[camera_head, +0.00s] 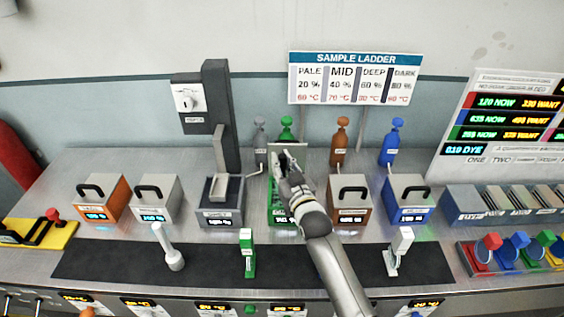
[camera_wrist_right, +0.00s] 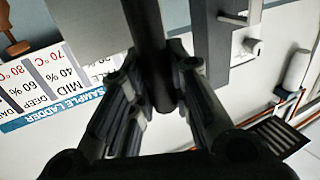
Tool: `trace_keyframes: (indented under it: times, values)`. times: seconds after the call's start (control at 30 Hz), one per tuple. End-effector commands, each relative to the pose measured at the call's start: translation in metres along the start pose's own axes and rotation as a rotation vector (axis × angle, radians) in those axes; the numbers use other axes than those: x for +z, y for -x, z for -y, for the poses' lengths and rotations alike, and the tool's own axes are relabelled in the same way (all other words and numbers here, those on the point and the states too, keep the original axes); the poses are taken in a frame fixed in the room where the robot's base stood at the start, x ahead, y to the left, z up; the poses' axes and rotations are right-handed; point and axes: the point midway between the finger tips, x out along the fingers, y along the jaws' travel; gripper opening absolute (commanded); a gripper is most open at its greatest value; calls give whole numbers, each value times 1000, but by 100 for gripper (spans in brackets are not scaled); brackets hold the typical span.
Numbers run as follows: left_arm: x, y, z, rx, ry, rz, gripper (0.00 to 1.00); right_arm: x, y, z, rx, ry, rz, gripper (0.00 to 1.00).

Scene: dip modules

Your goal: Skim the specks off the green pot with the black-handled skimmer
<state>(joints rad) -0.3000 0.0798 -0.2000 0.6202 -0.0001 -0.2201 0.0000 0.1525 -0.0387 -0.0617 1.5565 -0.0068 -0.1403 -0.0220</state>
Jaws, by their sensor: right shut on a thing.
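The green pot (camera_head: 273,214) stands in the middle of the row of pots. My right arm crosses in front of it and hides much of it, and I cannot make out any specks. My right gripper (camera_head: 286,162) is over the back of the green pot. In the right wrist view the fingers (camera_wrist_right: 160,100) are shut on a dark upright bar, the black handle of the skimmer (camera_wrist_right: 150,45). My left gripper is not in view.
Coloured bottles stand behind. The black mat (camera_head: 320,262) in front holds several upright tools.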

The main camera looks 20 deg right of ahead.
Motion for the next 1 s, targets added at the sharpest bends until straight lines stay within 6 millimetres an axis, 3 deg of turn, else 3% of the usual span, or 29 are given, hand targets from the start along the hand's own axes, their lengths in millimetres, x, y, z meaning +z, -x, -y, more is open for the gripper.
trace_keyframes:
  times: [0.63, 1.0]
  values:
    - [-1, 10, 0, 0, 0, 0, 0, -2, 9, -29, 0, 1, -3, 0]
    - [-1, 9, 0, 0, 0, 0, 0, -1, 9, -30, 0, 0, -3, 0]
